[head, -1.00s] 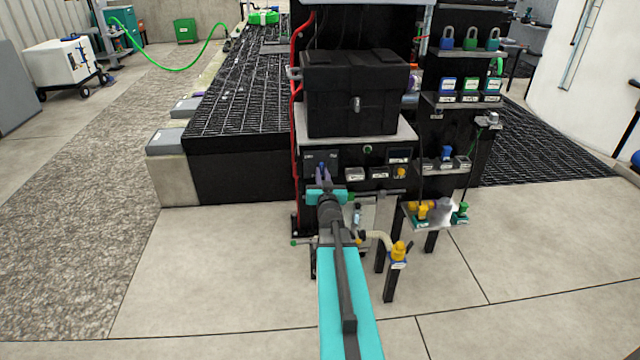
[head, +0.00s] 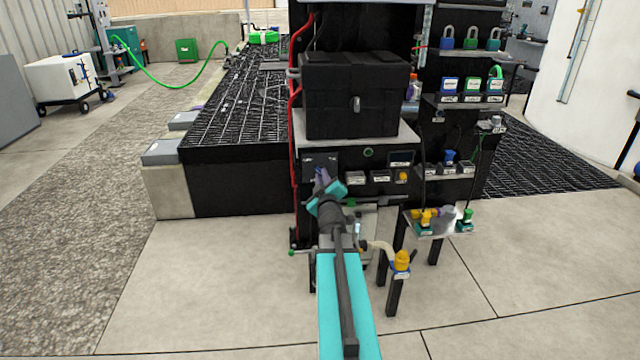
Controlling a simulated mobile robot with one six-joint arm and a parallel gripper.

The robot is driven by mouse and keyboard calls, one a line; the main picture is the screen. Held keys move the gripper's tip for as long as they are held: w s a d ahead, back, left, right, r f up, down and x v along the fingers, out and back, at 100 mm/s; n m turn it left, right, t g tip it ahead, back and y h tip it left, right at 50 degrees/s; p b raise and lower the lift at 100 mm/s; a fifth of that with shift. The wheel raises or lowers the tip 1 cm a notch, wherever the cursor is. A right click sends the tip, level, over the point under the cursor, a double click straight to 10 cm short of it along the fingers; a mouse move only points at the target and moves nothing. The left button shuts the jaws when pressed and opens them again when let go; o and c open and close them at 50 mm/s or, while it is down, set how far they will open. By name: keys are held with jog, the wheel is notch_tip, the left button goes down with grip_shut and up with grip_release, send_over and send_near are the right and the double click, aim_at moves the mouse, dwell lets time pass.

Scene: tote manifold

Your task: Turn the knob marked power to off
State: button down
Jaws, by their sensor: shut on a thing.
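My gripper (head: 321,177) reaches up to a dark panel (head: 309,160) on the front of the black stand, below the large black case. The marking beside the knob is too small to read, and the gripper hides the lower part of the panel. I cannot tell which position the knob points to.
The black case (head: 356,95) sits on a grey shelf just above the panel. Labelled boxes (head: 381,178) and a yellow knob (head: 403,176) are to the right. A red hose (head: 294,110) runs down the left. A yellow-capped post (head: 402,262) stands near my arm at right.

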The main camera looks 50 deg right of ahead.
jog(key=shift+w+a+r+n, duration=0.1)
jog(key=shift+r+n, duration=0.1)
jog(key=shift+n, duration=0.2)
jog(key=c, duration=1.8)
grip_release()
jog(key=shift+f, duration=0.1)
jog(key=shift+s, duration=0.2)
jog(key=p+v, duration=0.4)
jog(key=v, duration=0.1)
jog(key=shift+s+a, duration=0.15)
jog(key=shift+a, duration=0.1)
